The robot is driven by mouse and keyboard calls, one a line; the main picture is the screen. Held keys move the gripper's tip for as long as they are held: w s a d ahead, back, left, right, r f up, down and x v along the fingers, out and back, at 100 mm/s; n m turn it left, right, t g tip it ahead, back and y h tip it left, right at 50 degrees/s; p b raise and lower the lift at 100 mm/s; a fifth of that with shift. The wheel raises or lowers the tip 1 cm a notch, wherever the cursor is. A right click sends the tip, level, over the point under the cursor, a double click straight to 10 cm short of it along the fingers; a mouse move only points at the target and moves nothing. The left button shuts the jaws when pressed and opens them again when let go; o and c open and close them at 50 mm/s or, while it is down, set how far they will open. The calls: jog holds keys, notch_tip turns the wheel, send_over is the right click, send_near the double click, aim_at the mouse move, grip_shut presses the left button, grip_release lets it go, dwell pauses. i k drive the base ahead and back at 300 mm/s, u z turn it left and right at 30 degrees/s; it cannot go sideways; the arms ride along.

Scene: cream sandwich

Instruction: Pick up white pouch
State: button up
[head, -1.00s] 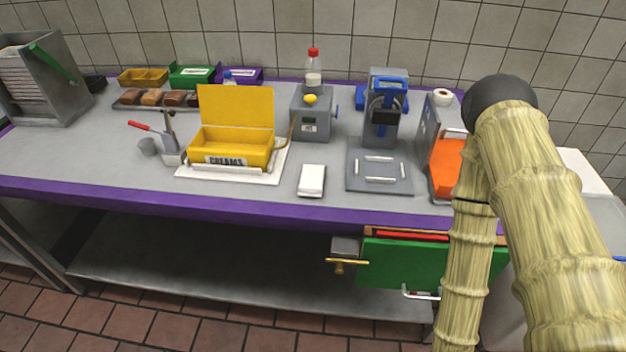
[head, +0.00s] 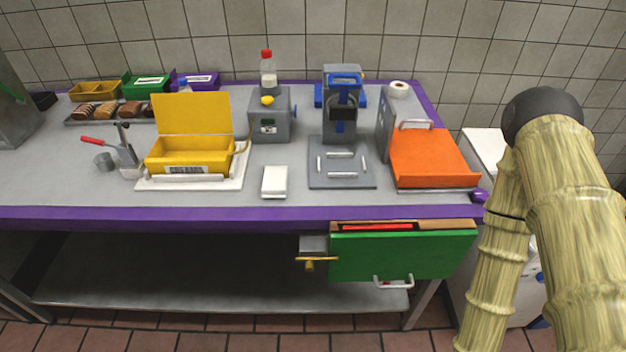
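A small white block-shaped item (head: 274,181), which looks like the white pouch, lies flat near the front edge of the grey table. It sits between the yellow box's white board and a grey plate with white bars. Nothing touches it from above. My arm, in bamboo-like segments, fills the right side of the head view. My gripper is outside the view, so its state does not show.
The yellow open-lidded box (head: 190,154) stands left of the pouch. The grey plate (head: 316,182) and an orange tray (head: 432,160) are to the right. A grey device (head: 270,115) stands behind. A green drawer front (head: 400,256) hangs below the purple table edge (head: 240,213).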

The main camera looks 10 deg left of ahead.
aim_at(275, 185)
jog(key=z, duration=0.15)
jog(key=k, duration=0.45)
jog(key=u, duration=1.15)
